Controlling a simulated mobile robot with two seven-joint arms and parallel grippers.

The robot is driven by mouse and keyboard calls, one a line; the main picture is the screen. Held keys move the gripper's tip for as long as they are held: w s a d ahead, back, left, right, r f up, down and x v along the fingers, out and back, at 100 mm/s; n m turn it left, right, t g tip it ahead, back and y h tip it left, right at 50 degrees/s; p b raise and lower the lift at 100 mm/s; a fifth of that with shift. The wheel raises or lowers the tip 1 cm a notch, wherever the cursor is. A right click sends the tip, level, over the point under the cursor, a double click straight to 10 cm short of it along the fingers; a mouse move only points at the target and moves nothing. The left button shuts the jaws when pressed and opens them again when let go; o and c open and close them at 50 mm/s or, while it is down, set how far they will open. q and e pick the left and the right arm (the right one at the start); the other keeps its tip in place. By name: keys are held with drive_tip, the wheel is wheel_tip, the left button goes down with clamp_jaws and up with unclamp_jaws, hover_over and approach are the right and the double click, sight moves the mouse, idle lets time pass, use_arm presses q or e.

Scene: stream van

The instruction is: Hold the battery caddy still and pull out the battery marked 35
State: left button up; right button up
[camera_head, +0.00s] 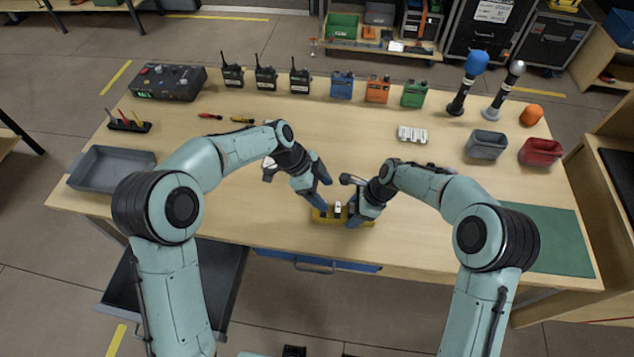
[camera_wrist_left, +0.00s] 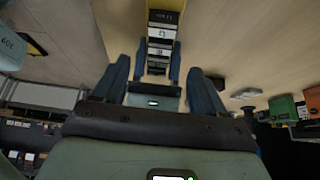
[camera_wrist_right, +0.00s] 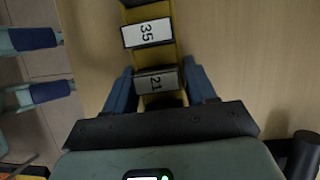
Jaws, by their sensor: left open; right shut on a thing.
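The yellow battery caddy (camera_head: 320,216) sits near the table's front edge. The battery marked 35 (camera_wrist_right: 147,33) stands in it with its white label up. A battery marked 21 (camera_wrist_right: 157,82) is beside it, between my right gripper's fingers. My right gripper (camera_head: 352,215) is shut across the caddy's sides at its right end; it also shows in the left wrist view (camera_wrist_left: 157,66). My left gripper (camera_head: 325,195) is open and empty, above and left of the caddy. In the left wrist view the caddy (camera_wrist_left: 165,5) lies beyond its fingers, and the labels are too small to read.
Radios (camera_head: 266,77), colored boxes (camera_head: 377,90) and microphones (camera_head: 468,82) line the table's back. A white battery pack (camera_head: 412,134) lies behind the right arm. A gray tray (camera_head: 110,168) is at left, a green mat (camera_head: 550,240) at right. The middle of the table is mostly clear.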

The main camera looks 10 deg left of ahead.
sight(337, 206)
use_arm(q)
drive_tip(key=x, duration=0.7)
drive_tip(key=shift+d+f, duration=0.1)
drive_tip(key=shift+f, duration=0.05)
drive_tip(key=shift+c, duration=0.3)
drive_tip(key=c, duration=1.2)
drive_tip(key=shift+r, duration=0.75)
